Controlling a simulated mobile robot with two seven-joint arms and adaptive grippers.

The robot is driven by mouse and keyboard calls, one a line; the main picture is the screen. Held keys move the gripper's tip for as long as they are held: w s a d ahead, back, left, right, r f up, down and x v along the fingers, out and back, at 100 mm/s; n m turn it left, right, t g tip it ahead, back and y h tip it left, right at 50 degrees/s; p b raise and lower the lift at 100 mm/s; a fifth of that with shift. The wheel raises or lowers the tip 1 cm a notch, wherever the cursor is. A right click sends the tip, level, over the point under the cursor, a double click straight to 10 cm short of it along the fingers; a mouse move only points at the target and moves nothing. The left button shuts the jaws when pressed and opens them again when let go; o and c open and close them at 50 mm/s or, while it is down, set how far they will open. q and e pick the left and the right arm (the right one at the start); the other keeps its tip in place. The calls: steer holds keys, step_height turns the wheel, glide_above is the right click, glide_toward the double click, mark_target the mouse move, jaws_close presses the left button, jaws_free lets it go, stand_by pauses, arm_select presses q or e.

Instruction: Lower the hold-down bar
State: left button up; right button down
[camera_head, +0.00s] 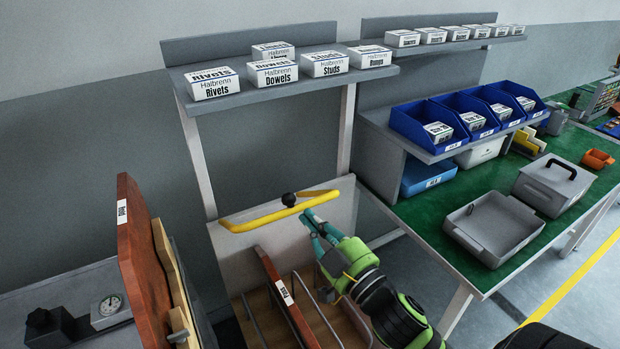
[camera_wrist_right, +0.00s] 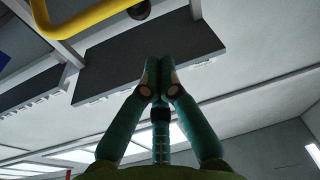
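The yellow hold-down bar (camera_head: 250,219), with bent ends and a black knob (camera_head: 289,199), spans the top of the rack's pale back panel, above the slots. It also shows at the upper left of the right wrist view (camera_wrist_right: 92,18), with its knob at the top edge. My right gripper (camera_head: 309,217) has teal fingers and points up just below the bar, right of the knob. In the right wrist view its fingertips (camera_wrist_right: 160,76) meet with nothing visible between them. Contact with the bar cannot be told. My left gripper is not in view.
A wooden-floored rack (camera_head: 254,305) with metal dividers holds a red-brown board (camera_head: 282,290). A larger red-brown board (camera_head: 140,255) stands at the left, near a gauge (camera_head: 108,308). A shelf of labelled boxes (camera_head: 272,72) is above. A green bench (camera_head: 455,250) with trays stands right.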

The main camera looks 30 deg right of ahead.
mark_target(285, 200)
steer(key=shift+m, duration=0.3)
steer(key=w+p, duration=0.1)
steer(key=w, duration=0.2)
steer(key=w+r+p, duration=0.1)
steer(key=w, duration=0.2)
steer(key=w+a+r+p, duration=0.1)
steer(key=w, duration=0.3)
steer(key=shift+p, duration=0.4)
steer(key=f, duration=0.1)
steer(key=s+f, duration=0.2)
steer(key=shift+d, duration=0.3)
steer(key=shift+s+d+f, duration=0.1)
steer(key=shift+s+f, duration=0.1)
steer(key=shift+f, duration=0.2)
